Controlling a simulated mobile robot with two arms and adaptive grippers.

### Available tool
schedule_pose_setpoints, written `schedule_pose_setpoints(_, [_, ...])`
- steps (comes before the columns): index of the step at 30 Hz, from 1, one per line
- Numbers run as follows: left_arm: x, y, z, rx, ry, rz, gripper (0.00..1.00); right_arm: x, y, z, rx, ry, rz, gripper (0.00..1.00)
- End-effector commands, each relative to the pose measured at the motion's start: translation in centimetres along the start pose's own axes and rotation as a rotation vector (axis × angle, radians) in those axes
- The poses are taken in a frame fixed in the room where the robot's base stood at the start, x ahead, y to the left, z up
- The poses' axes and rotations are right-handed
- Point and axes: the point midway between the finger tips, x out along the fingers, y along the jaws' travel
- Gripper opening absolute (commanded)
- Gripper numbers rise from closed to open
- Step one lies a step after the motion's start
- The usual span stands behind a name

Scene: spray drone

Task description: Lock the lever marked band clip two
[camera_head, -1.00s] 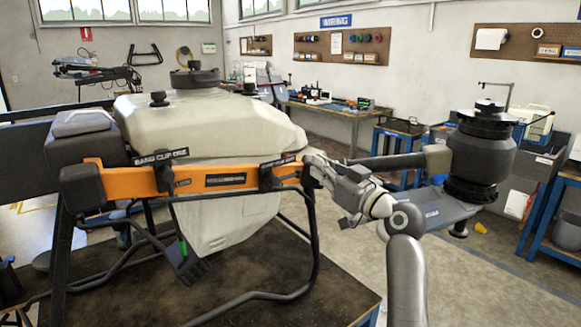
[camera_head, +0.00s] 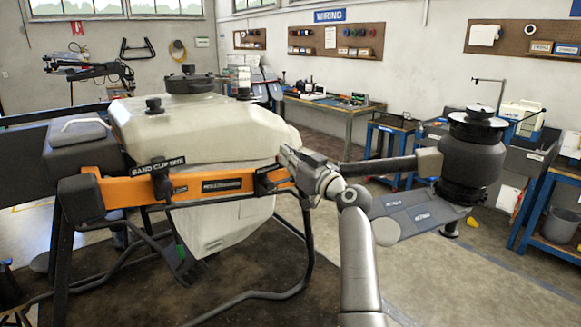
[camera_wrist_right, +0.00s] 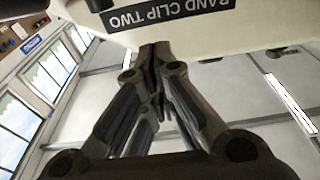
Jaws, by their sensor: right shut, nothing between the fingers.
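The spray drone carries an orange band (camera_head: 215,186) across its front, below the pale tank (camera_head: 200,130). The band clip two lever (camera_head: 263,182) is a dark part near the band's right end. Its label (camera_wrist_right: 167,12) shows upside down in the right wrist view and is largely hidden in the head view. My right gripper (camera_head: 284,160) is at the right end of the band, beside this lever; I cannot tell whether they touch. In the wrist view its fingers (camera_wrist_right: 154,52) are shut and empty, tips just below the label. My left gripper is not in view.
The band clip one lever (camera_head: 162,180) sits farther left under its own label (camera_head: 158,165). A dark drone arm with a motor unit (camera_head: 470,155) extends right, behind my right arm. Black landing tubes (camera_head: 308,245) run below the band.

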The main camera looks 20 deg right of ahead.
Motion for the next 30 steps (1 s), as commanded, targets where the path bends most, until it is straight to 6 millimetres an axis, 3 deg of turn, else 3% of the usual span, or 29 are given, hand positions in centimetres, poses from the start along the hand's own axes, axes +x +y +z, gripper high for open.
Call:
schedule_pose_setpoints(3, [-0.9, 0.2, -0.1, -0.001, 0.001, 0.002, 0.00, -0.9, 0.0, 2.1, 0.006, -0.007, 0.001, 0.00])
schedule_pose_setpoints(9, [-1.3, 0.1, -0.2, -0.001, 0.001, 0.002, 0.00, -1.4, 0.0, 3.6, 0.004, -0.005, 0.001, 0.00])
schedule_pose_setpoints(30, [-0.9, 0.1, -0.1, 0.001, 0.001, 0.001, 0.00, -1.6, 0.2, 4.1, 0.052, -0.004, 0.009, 0.00])
